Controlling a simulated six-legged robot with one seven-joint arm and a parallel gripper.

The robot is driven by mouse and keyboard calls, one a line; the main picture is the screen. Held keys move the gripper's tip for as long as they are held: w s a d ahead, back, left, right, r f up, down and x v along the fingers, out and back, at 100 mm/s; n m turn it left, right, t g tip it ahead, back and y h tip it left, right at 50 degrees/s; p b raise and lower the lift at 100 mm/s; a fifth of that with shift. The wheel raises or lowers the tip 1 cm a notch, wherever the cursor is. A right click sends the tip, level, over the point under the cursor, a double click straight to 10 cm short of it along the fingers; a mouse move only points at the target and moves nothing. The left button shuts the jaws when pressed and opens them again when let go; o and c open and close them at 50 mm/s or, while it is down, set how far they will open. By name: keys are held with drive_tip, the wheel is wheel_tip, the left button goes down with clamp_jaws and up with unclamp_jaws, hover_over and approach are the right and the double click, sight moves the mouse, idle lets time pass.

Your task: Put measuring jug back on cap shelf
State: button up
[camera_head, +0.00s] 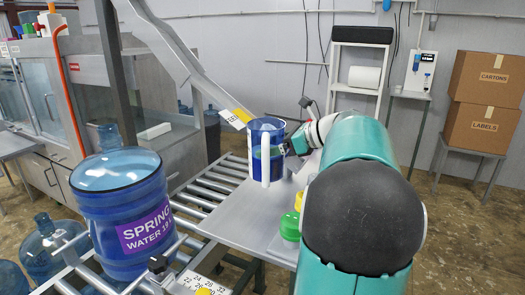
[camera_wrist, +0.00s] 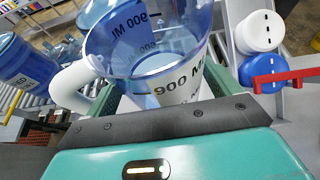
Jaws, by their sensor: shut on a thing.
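The measuring jug (camera_head: 275,133) is clear blue with a white handle. It is upright over the grey metal table beside the roller conveyor; whether its base touches the table I cannot tell. My gripper (camera_head: 287,147) is shut on the jug from its right side. In the wrist view the jug (camera_wrist: 150,45) fills the space before my gripper (camera_wrist: 155,112), with "900 M" marking on its wall and its white handle at left. Green and yellow caps (camera_head: 290,224) are on the right part of the table, partly hidden by my arm. I cannot tell which surface is the cap shelf.
A large blue "Spring Water" bottle (camera_head: 122,205) stands on the roller conveyor (camera_head: 205,190) at left. A slanted metal chute (camera_head: 190,62) comes down behind the jug. White and blue caps (camera_wrist: 262,50) show at right in the wrist view. Cartons (camera_head: 485,100) stand at far right.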

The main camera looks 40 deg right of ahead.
sight(276, 165)
drive_tip(key=shift+w+d+f, duration=0.25)
drive_tip(key=shift+w+d, duration=0.15)
drive_tip(key=shift+d, duration=0.2)
drive_tip(key=shift+w+d+f, duration=0.25)
drive_tip(key=shift+w+d, duration=0.1)
drive_tip(key=shift+d, duration=0.25)
drive_tip(key=shift+f, duration=3.3)
drive_tip(key=shift+f, duration=0.65)
drive_tip(key=o, duration=1.3)
drive_tip(key=shift+f, duration=0.1)
drive_tip(key=shift+o, duration=0.2)
drive_tip(key=v, duration=1.4)
drive_tip(key=shift+a, duration=0.25)
